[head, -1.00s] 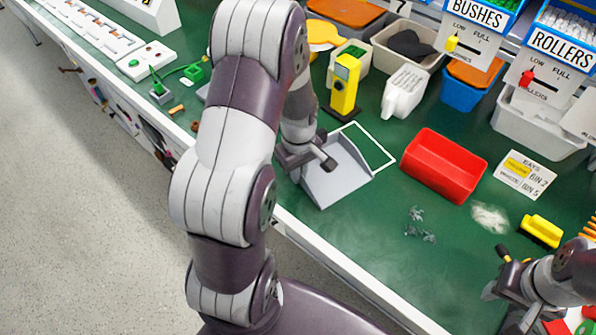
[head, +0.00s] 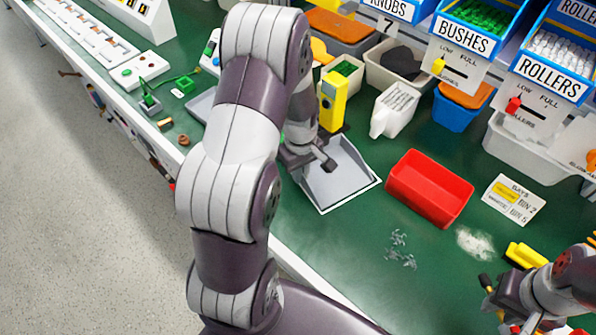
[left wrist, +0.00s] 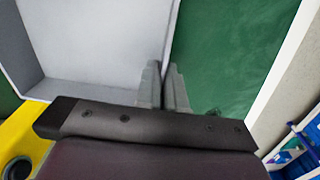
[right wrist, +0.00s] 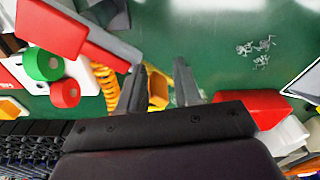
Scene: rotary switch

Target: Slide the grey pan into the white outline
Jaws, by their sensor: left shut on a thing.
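The grey pan (head: 343,182) lies flat on the green bench, its open floor facing up. The white outline (head: 379,181) shows as a thin line close along the pan's right and front edges; my left arm hides the pan's far-left part and the rest of the outline. My left gripper (head: 325,165) is shut on the pan's side wall. In the left wrist view its fingers (left wrist: 164,88) pinch the wall of the pan (left wrist: 95,45). My right gripper (head: 488,292) is open and empty over the bench's right side; its parted fingers (right wrist: 162,82) show in the right wrist view.
A red bin (head: 430,188) stands right of the pan. A yellow device (head: 333,100) and a white scoop (head: 394,110) stand behind it. Grey scraps (head: 400,248) and white powder (head: 474,243) lie in front. A yellow brush (head: 524,257) is near my right gripper.

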